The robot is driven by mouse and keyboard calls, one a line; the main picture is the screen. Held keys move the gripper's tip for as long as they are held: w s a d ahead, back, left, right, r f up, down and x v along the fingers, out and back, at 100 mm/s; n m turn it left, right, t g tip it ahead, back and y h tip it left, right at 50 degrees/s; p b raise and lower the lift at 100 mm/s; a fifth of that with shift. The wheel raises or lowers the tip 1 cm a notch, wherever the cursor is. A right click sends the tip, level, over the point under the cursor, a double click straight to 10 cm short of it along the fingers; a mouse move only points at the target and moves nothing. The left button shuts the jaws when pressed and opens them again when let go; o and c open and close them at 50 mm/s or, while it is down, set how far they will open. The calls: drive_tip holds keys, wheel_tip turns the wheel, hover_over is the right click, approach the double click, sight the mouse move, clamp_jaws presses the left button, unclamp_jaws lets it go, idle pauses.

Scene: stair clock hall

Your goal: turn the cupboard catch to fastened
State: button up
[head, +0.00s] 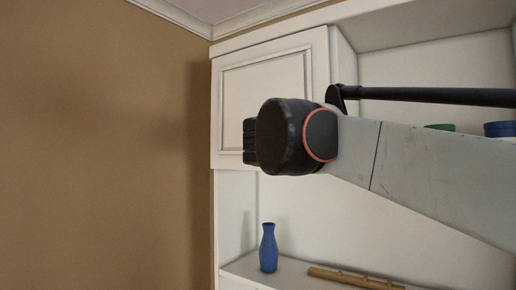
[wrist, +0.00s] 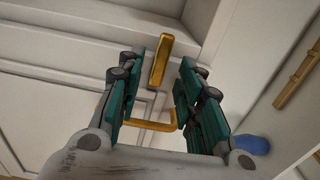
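The cupboard catch is a brass bar (wrist: 160,62) on the white cupboard frame in the wrist view. It lies near upright in that picture, leaning a little right at the top. My gripper (wrist: 163,58) is open, with one teal finger on each side of the catch and a gap on both sides. I see no contact. A brass pull handle (wrist: 150,125) shows below the catch, between the fingers. In the head view the cupboard door (head: 285,78) looks closed, and my gripper (head: 249,140) is in front of it. My arm hides the catch there.
A blue vase (head: 268,250) stands on the shelf below the cupboard, with a wooden flute-like stick (head: 350,279) beside it. A green bowl (head: 440,127) and a blue pot (head: 500,129) sit at the right. A bare brown wall (head: 100,150) is left.

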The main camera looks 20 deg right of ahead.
drive_tip(key=v, duration=1)
drive_tip(key=shift+s+a, duration=0.3)
wheel_tip(320, 180, down, 22)
drive_tip(key=s+d+m+g+y+b, duration=0.1)
drive_tip(key=s+d+g+y+b, duration=0.15)
drive_tip(key=b, duration=0.55)
drive_tip(key=s+a+f+m+y+b, duration=0.2)
drive_tip(key=f+b, duration=0.6)
drive_tip(key=f, duration=1.1)
drive_tip(key=s+a+f+m+g+y+b, duration=0.1)
drive_tip(key=s+f+y+b, duration=0.4)
drive_tip(key=f, duration=1.5)
drive_tip(key=s+a+f+m+y+b, duration=0.3)
drive_tip(key=f+b, duration=0.8)
drive_tip(key=f, duration=0.9)
drive_tip(key=shift+s+a+f+m+y, duration=0.15)
drive_tip(key=shift+s+a+m+y, duration=0.25)
drive_tip(key=shift+s+a+y, duration=0.6)
drive_tip(key=shift+s+a, duration=0.1)
drive_tip(key=shift+s, duration=0.1)
